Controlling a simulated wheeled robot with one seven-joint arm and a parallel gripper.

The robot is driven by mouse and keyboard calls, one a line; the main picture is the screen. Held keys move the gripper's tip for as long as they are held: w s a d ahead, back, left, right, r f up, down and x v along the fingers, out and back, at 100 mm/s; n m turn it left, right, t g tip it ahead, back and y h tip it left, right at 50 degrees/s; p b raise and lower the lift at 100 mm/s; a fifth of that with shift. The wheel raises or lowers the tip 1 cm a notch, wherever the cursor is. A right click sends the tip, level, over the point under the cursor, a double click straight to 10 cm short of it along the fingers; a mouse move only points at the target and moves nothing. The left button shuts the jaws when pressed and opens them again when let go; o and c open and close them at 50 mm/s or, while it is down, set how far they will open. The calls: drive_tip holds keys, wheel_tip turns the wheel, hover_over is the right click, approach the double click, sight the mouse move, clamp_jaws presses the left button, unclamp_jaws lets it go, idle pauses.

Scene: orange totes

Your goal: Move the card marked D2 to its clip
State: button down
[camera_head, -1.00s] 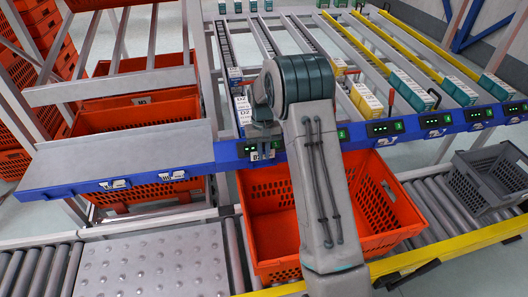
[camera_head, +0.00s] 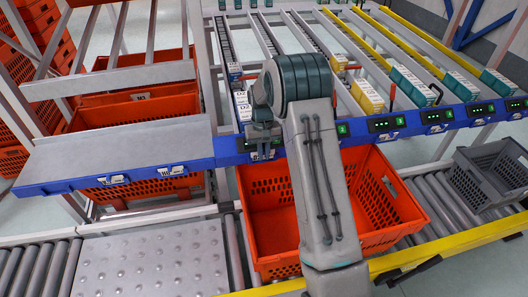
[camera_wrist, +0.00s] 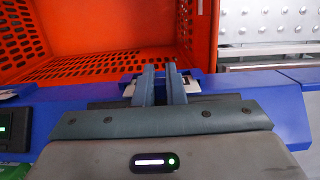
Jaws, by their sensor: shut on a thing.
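My gripper (camera_head: 262,152) is at the blue front rail (camera_head: 225,151) of the rack, near the rail's corner with the grey shelf. In the wrist view its two dark fingers (camera_wrist: 162,82) stand close together over the rail, with the orange tote beyond. The gripper is shut on a thin thing, seen nearly edge-on; its marking cannot be read. A whitish clip piece (camera_wrist: 190,85) shows beside the fingers on the rail. Two pale cards in clips hang on the shelf's blue edge, a left card (camera_head: 115,180) and a right card (camera_head: 174,170); their text is too small to read.
An orange tote (camera_head: 405,205) stands on the rollers below the rail. A grey crate (camera_head: 490,180) is at the right. Boxes marked D2 (camera_head: 241,98) stand in the lane behind my gripper. The grey shelf (camera_head: 115,153) at left is clear.

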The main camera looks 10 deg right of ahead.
drive_tip(key=shift+f, duration=0.2)
drive_tip(key=c, duration=1.4)
unclamp_jaws()
wheel_tip(320, 180, up, 14)
drive_tip(key=w, duration=0.2)
drive_tip(key=shift+f, duration=0.15)
